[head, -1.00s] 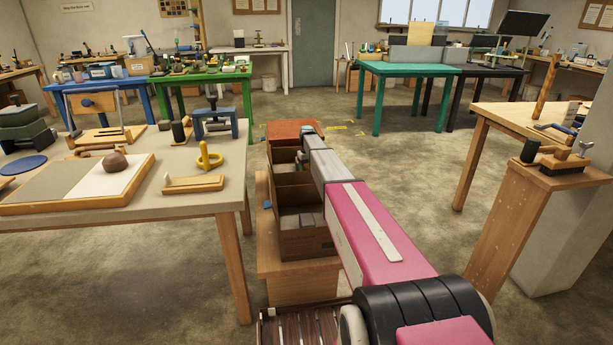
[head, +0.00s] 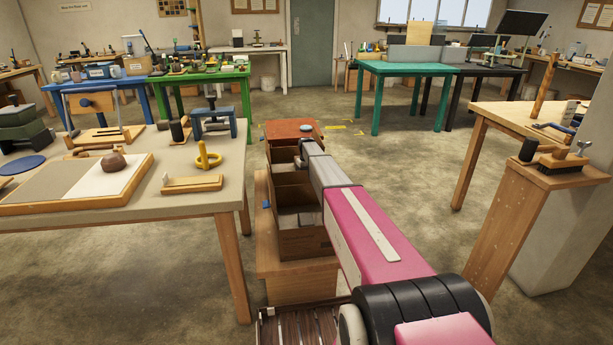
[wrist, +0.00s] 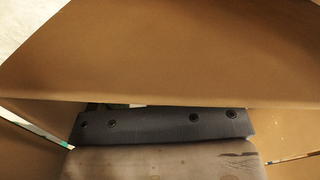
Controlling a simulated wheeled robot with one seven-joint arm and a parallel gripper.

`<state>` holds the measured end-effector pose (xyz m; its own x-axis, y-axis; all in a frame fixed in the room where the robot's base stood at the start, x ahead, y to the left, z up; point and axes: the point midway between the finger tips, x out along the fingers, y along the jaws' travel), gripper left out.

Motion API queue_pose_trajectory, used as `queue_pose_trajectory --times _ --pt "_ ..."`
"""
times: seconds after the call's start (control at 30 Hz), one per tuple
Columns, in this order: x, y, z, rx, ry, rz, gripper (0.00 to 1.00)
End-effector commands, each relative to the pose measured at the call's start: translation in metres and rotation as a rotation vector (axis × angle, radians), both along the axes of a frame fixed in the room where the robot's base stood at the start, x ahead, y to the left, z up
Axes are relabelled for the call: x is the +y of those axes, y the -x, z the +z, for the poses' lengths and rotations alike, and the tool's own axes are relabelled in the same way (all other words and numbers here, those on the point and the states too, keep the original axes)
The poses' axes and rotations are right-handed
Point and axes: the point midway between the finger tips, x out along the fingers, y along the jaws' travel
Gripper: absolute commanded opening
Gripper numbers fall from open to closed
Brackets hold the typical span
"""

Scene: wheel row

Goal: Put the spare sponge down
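I cannot make out the spare sponge for certain in either view. In the head view my arm reaches out over a wooden unit with open compartments (head: 262,245). The end of my arm (head: 312,150) is over its far part, and my fingertips are hidden there. In the wrist view a brown wall or panel (wrist: 160,50) fills the upper half. Below it are a dark bar with several bolts (wrist: 165,124) and a worn grey-brown surface (wrist: 150,162). I cannot tell whether these are my gripper's parts or what it holds.
A small blue round thing (head: 305,127) lies on the orange-red top (head: 282,130) at the unit's far end. A pale workbench (head: 215,200) with tools stands at left. A wooden stand with a brush (head: 558,167) is at right.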

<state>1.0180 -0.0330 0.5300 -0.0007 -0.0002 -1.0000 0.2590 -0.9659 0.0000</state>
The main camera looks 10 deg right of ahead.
Motion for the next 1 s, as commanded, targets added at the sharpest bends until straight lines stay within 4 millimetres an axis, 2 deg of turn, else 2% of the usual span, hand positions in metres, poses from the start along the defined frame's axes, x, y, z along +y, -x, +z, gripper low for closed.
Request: queue_pose_trajectory --times 0.17,0.27,0.7,0.83,1.0 --pt "0.000 0.000 0.005 0.000 0.000 0.000 0.71" --pt "0.000 0.000 0.016 -0.001 0.000 0.000 0.71" --pt "0.000 0.000 0.098 -0.001 0.000 0.000 0.71" --pt "0.000 0.000 0.114 -0.001 0.000 0.000 0.71" --pt "0.000 0.000 0.123 0.000 0.000 0.000 0.71"
